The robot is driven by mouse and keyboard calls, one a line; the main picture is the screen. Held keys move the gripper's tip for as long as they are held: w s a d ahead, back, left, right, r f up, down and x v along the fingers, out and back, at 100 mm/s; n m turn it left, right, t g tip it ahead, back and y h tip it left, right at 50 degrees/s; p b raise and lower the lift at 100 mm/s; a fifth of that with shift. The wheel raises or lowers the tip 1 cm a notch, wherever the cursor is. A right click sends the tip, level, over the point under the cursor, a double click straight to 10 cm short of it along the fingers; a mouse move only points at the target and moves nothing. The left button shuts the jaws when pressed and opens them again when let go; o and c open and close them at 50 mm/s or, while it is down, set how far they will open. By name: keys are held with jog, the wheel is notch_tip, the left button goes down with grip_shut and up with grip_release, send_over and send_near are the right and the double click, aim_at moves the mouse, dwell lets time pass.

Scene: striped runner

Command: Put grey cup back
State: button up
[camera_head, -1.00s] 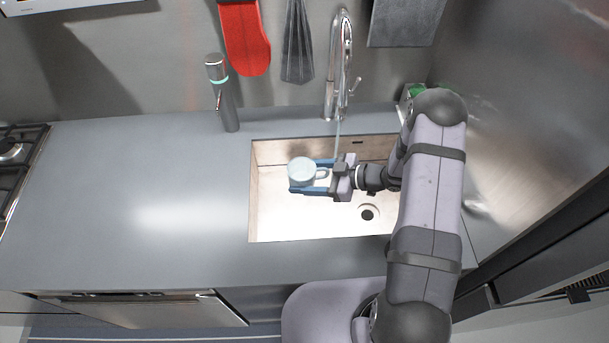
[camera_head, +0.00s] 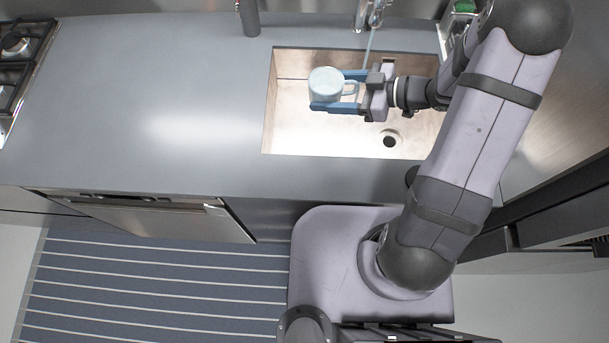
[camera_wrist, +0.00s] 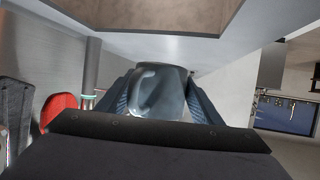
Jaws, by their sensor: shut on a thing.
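The pale grey cup (camera_head: 325,84) is over the left part of the sink (camera_head: 290,135) in the head view. My gripper (camera_head: 338,91) comes from the right, its two blue fingers on either side of the cup. It is shut on the cup, and the cup's handle points back toward the gripper body. In the wrist view the cup (camera_wrist: 158,92) sits between the blue fingers (camera_wrist: 158,100), with its handle facing the camera. The head view is from above, so the height of the cup over the sink floor is hard to tell.
A tap (camera_head: 362,15) stands behind the sink with a thin stream of water falling. A dark cylindrical dispenser (camera_head: 248,18) stands behind on the counter. The grey counter (camera_head: 150,110) left of the sink is clear. A gas hob (camera_head: 22,50) is at the far left.

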aim_at(308, 175)
jog(key=s+a+n+g, duration=0.3)
jog(key=s+a, duration=0.1)
jog(key=s, duration=1.2)
jog(key=shift+w+a+f, duration=0.1)
jog(key=shift+f, duration=2.45)
jog(key=shift+w+f, duration=0.1)
jog(key=shift+f, duration=2.4)
jog(key=shift+f, duration=0.15)
jog(key=o, duration=1.2)
jog(key=shift+o, duration=0.2)
